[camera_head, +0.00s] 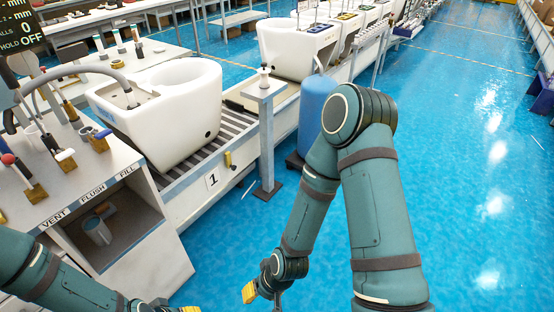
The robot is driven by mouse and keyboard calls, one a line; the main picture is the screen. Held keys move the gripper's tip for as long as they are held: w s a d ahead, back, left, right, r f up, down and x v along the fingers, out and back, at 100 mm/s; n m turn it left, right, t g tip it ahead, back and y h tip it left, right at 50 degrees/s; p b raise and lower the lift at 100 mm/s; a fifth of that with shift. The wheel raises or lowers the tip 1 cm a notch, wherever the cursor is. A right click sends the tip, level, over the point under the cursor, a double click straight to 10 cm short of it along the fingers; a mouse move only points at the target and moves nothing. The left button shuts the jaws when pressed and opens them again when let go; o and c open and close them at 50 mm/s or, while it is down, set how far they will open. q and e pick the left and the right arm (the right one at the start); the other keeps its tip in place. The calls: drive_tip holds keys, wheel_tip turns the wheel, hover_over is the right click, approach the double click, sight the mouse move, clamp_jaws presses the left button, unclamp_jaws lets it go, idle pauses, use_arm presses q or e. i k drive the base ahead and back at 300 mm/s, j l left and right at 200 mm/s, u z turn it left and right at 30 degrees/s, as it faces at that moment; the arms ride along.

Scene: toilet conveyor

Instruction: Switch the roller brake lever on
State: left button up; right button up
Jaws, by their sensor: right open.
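A small yellow lever-like part (228,160) is fixed to the side of the roller conveyor (205,172), just above and right of the plate marked 1. It looks like the roller brake lever, but no label shows. My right gripper (262,293) hangs low at the bottom centre, below and apart from that part, over the blue floor. It is open, with one yellow fingertip plain and the rest partly cut off by the frame edge. Only a yellow tip of my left gripper (189,309) shows at the bottom edge; its jaw opening is hidden.
A white toilet body (165,110) sits on the rollers. A console (120,155) marked VENT, FLUSH and FILL, with several levers, stands at left. A post (266,140) stands beside the conveyor, and a blue cylinder (314,100) behind it. The floor at right is clear.

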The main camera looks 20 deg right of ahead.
sight(227, 155)
drive_tip(key=z, duration=0.35)
drive_tip(key=u, duration=0.5)
drive_tip(key=i+l+u, duration=0.1)
drive_tip(key=u, duration=0.35)
drive_tip(key=l+u, duration=0.15)
drive_tip(key=u, duration=0.25)
drive_tip(key=i+l+u, duration=0.1)
drive_tip(key=u, duration=0.35)
drive_tip(key=l+u, duration=0.3)
drive_tip(key=l, duration=0.2)
drive_tip(key=l+u, duration=0.35)
drive_tip(key=l, duration=0.15)
drive_tip(key=l+u, duration=0.2)
drive_tip(key=l, duration=0.25)
drive_tip(key=k+l+u, duration=0.2)
drive_tip(key=l, duration=0.3)
drive_tip(key=k+l+u, duration=0.1)
drive_tip(key=l, duration=0.35)
drive_tip(key=k+l, duration=0.1)
drive_tip(key=l, duration=0.4)
drive_tip(key=k+l, duration=0.1)
drive_tip(key=l, duration=0.3)
drive_tip(key=k+l, duration=0.1)
drive_tip(key=l, duration=0.3)
drive_tip(key=k+l, duration=0.1)
drive_tip(key=l, duration=0.3)
drive_tip(key=k+l+u, duration=0.1)
drive_tip(key=l, duration=0.3)
